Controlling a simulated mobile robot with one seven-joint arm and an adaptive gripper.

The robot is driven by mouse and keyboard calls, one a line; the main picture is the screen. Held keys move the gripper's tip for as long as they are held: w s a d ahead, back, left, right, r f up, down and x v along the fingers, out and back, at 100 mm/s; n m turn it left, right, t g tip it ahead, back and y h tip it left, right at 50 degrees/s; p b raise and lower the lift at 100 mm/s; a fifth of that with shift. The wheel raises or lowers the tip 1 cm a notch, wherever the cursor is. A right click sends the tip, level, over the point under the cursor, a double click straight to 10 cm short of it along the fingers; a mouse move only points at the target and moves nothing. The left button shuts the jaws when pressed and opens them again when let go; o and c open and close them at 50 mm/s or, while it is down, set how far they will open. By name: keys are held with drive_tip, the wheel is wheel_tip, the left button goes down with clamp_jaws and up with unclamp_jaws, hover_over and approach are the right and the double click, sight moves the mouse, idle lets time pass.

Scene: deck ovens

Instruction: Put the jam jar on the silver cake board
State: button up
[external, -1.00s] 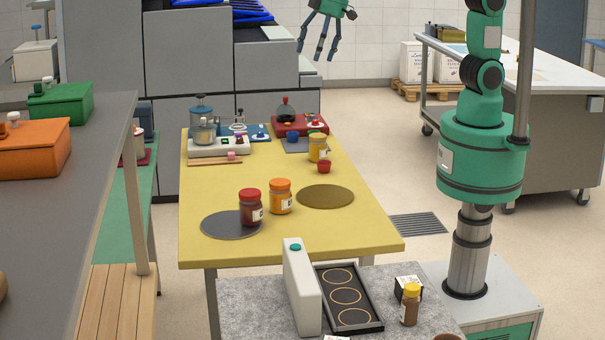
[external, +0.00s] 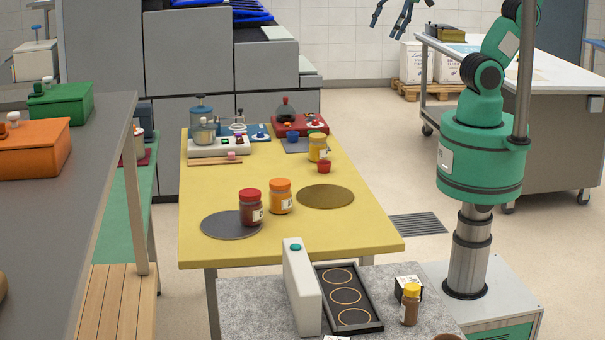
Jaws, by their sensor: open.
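The jam jar looks to be the dark red jar with a red lid (external: 251,208). It stands upright on the yellow table, and its base overlaps the right part of the silver cake board (external: 222,225), a flat grey disc; how fully it rests on the board I cannot tell. An orange-lidded jar (external: 280,197) stands just right of it, apart from the board. My gripper (external: 390,28) is at the top of the view, high up and far from the jars, with its fingers spread and empty. The upper part of my arm is out of frame.
A gold cake board (external: 325,197) lies bare right of the jars. A yellow jar (external: 318,148) and a small red cup (external: 324,167) stand behind it. A glass-jar device (external: 203,125) and a red device (external: 300,125) are at the back. The table's left middle is clear.

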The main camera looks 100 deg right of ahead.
drive_tip(key=s+d+f, duration=0.1)
drive_tip(key=s, duration=0.5)
drive_tip(key=shift+f, duration=0.35)
drive_tip(key=shift+f, duration=0.1)
wheel_tip(320, 180, down, 4)
drive_tip(key=b, duration=0.4)
